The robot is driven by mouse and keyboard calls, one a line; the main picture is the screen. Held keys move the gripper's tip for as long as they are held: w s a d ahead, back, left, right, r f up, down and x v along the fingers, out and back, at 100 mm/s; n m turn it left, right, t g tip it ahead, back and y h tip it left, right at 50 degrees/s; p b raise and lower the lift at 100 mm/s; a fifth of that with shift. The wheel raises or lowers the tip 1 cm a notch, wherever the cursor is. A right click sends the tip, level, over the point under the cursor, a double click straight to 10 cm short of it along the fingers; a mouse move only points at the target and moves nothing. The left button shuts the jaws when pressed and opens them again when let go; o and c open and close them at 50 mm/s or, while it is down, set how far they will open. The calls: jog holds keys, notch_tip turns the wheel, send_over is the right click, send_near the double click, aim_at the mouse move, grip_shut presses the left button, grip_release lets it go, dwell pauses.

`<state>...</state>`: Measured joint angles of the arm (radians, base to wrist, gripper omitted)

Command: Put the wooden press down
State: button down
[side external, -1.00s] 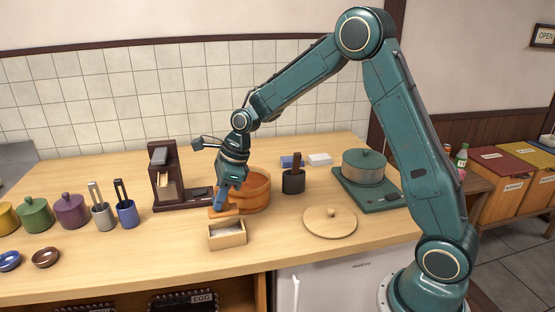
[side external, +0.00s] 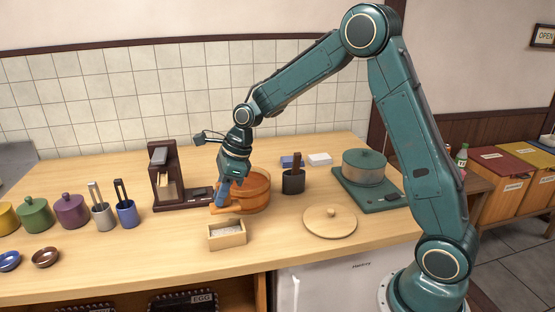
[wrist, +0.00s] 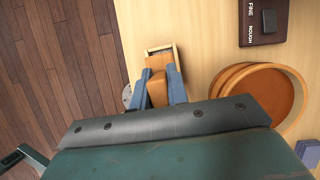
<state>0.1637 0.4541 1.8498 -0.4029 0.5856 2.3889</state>
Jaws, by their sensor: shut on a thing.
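The wooden press (wrist: 157,88) is an orange-brown block between the two blue fingers of my gripper (wrist: 158,90) in the wrist view. My gripper is shut on it. In the side view, my gripper (side external: 221,200) points down at the left front of the round wooden tub, and the press (side external: 226,210) is mostly hidden by the fingers. Whether the press touches the counter is hard to tell.
The round wooden tub (side external: 262,190) is close to my gripper on the right. A small wooden box (side external: 227,240) with pale contents stands just in front. A dark slicer (side external: 165,180) is behind left, and a round wooden lid (side external: 330,223) lies to the right.

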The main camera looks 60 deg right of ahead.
jog(key=s+d+r, duration=0.8)
jog(key=s+r, duration=0.1)
jog(key=s, duration=0.1)
jog(key=shift+s+d+r+m, duration=0.2)
jog(key=shift+s+r+m, duration=0.1)
jog(key=shift+r+m, duration=0.1)
jog(key=shift+f, duration=0.1)
notch_tip(320, 180, down, 16)
jog(key=shift+f, duration=0.1)
jog(key=shift+f, duration=1.8)
jog(key=shift+f, duration=0.15)
